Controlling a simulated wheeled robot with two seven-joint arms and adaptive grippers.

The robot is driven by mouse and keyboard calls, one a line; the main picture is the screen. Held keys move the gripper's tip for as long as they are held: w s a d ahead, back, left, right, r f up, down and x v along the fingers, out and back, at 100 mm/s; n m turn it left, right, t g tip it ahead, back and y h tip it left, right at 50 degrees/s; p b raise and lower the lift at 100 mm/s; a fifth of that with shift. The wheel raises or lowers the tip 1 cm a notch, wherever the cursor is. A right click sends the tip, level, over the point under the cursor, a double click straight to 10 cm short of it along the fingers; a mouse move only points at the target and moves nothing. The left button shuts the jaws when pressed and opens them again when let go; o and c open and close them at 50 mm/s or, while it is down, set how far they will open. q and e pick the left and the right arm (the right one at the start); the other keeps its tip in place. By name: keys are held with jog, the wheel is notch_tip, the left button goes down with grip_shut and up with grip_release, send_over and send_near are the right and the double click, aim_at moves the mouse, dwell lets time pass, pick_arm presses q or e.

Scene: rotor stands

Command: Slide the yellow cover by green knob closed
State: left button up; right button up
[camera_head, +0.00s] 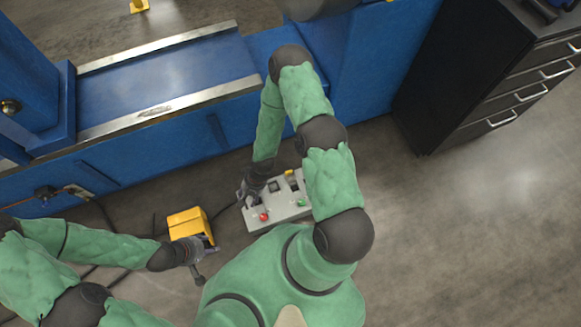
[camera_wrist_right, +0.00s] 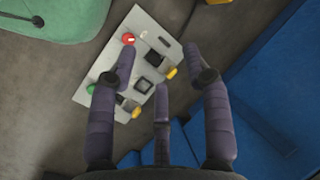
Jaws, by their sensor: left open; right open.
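A pale grey control box (camera_head: 280,217) lies on the floor below the blue machine. It carries a green knob (camera_head: 300,203) and a red knob (camera_head: 263,217). The yellow cover (camera_head: 290,172) by the green knob is at the box's upper edge; it also shows in the right wrist view (camera_wrist_right: 136,112), beside a dark square. A second yellow cover (camera_wrist_right: 171,72) is on the red knob's side. My right gripper (camera_wrist_right: 159,56) is open above the box, its left finger overlapping part of it; contact cannot be told. My left gripper (camera_head: 205,257) is open beside a yellow box.
The yellow box (camera_head: 188,222) stands on the floor left of the control box, with dark cables nearby. The blue machine (camera_head: 160,80) with metal rails runs along the back. A black drawer cabinet (camera_head: 465,75) stands at upper right. The floor at right is clear.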

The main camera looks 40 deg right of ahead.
jog(key=w+d+f+m+p, duration=0.2)
jog(key=w+d+f+m, duration=0.15)
jog(key=w+f, duration=0.2)
jog(key=m+h+p, duration=0.4)
jog(key=m, duration=0.7)
send_over(289, 172)
notch_tip(289, 172, down, 14)
jog(key=shift+m+g, duration=0.25)
jog(key=shift+g, duration=0.15)
notch_tip(289, 172, down, 11)
jog(key=b, duration=0.7)
jog(key=shift+r+b, duration=0.2)
jog(key=shift+b, duration=0.2)
grip_shut()
